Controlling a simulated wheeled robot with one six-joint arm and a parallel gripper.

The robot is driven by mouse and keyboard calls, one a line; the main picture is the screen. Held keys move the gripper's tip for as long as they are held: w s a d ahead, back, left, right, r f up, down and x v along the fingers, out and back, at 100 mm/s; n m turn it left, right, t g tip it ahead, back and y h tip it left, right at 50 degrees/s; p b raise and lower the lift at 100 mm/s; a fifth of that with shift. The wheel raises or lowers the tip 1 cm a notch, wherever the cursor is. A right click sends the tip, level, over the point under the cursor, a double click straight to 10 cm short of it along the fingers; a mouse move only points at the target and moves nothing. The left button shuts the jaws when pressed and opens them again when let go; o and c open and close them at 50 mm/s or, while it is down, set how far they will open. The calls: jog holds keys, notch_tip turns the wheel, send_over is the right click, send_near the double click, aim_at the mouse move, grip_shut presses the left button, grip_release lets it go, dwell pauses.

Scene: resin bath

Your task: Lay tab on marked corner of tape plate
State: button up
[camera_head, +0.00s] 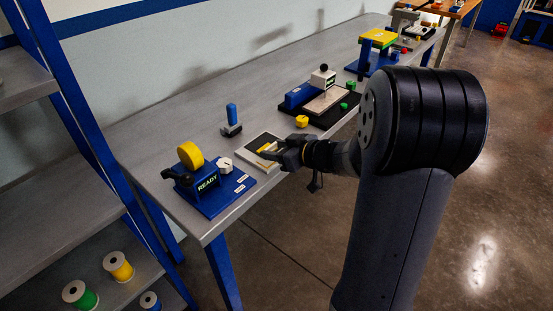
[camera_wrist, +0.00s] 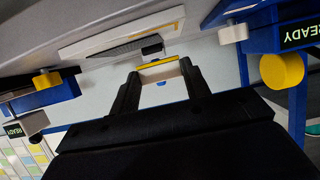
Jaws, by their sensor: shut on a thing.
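My gripper (camera_head: 279,153) reaches over the bench from the right. In the wrist view, its two dark fingers (camera_wrist: 160,80) are shut on a yellow tab (camera_wrist: 158,65), which spans the gap between the fingertips. The tape plate (camera_head: 250,156) is a pale, white-edged plate with a dark area, lying on the bench beneath the fingertips. It also shows in the wrist view (camera_wrist: 85,47), above the fingertips in the picture, with a small dark block (camera_wrist: 152,47) near the tab. I cannot tell whether the tab touches the plate. The marked corner is not clear to me.
A blue tape dispenser (camera_head: 203,195) with a yellow roll and a READY label stands left of the plate. A blue upright handle (camera_head: 232,118) stands behind it.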

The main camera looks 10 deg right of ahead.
jog(key=shift+f, duration=1.3)
jog(key=shift+f+b, duration=0.3)
jog(key=shift+b, duration=0.05)
jog(key=o, duration=1)
jog(key=shift+c, duration=0.2)
jog(key=shift+r, duration=0.1)
jog(key=shift+r, duration=0.2)
jog(key=p+v, duration=0.2)
jog(key=v, duration=1)
